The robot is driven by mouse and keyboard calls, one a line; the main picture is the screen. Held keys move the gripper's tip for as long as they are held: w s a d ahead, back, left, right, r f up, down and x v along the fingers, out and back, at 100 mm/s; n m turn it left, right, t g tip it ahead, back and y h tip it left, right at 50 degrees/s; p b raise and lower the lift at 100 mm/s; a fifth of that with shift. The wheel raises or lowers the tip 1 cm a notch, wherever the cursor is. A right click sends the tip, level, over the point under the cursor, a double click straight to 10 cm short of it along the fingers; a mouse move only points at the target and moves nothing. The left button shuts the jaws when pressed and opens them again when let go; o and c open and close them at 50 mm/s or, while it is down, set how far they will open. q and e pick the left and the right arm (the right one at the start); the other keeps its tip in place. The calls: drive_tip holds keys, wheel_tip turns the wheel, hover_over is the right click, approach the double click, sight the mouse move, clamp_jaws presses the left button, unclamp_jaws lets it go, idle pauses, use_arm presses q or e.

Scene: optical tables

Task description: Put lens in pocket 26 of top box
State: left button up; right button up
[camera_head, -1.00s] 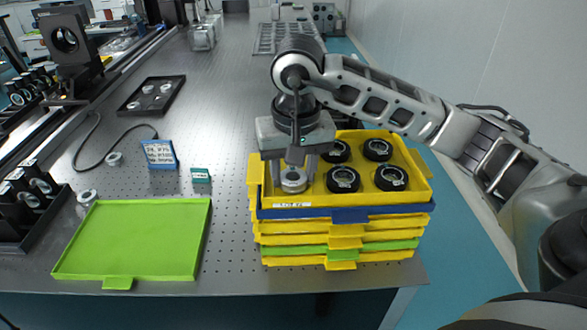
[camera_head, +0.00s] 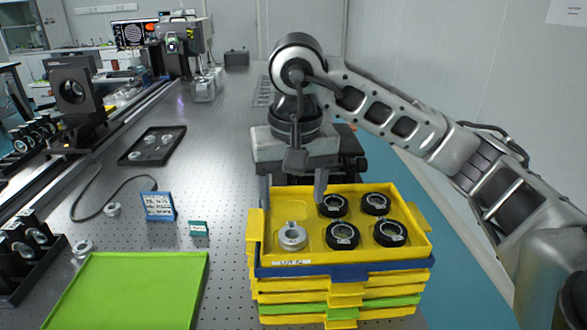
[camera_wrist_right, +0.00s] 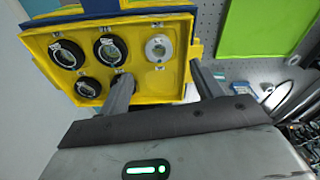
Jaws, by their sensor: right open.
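The top box (camera_head: 345,258) is a yellow tray on a stack of trays. A pale silver-ringed lens (camera_head: 292,236) sits in its front left pocket; in the right wrist view the lens (camera_wrist_right: 158,48) lies at the upper right of the box (camera_wrist_right: 140,104). Several black-ringed lenses fill other pockets, such as this one (camera_head: 342,235). My right gripper (camera_head: 293,192) is open and empty, raised over the back left of the box. Its two fingers (camera_wrist_right: 161,76) also show in the right wrist view, apart from the silver lens. My left gripper is out of view.
A green tray (camera_head: 130,290) lies front left. A blue-framed card (camera_head: 158,206) and a small green card (camera_head: 198,229) stand left of the stack. A black tray (camera_head: 152,145) with ring parts lies farther back. Bare perforated table lies between.

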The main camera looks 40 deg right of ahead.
drive_tip(key=shift+s+a+r+p, duration=0.1)
drive_tip(key=shift+r+p, duration=0.05)
drive_tip(key=shift+r, duration=0.8)
drive_tip(key=shift+s+r+p, duration=0.1)
drive_tip(key=shift+r+p, duration=0.05)
drive_tip(key=shift+r, duration=0.75)
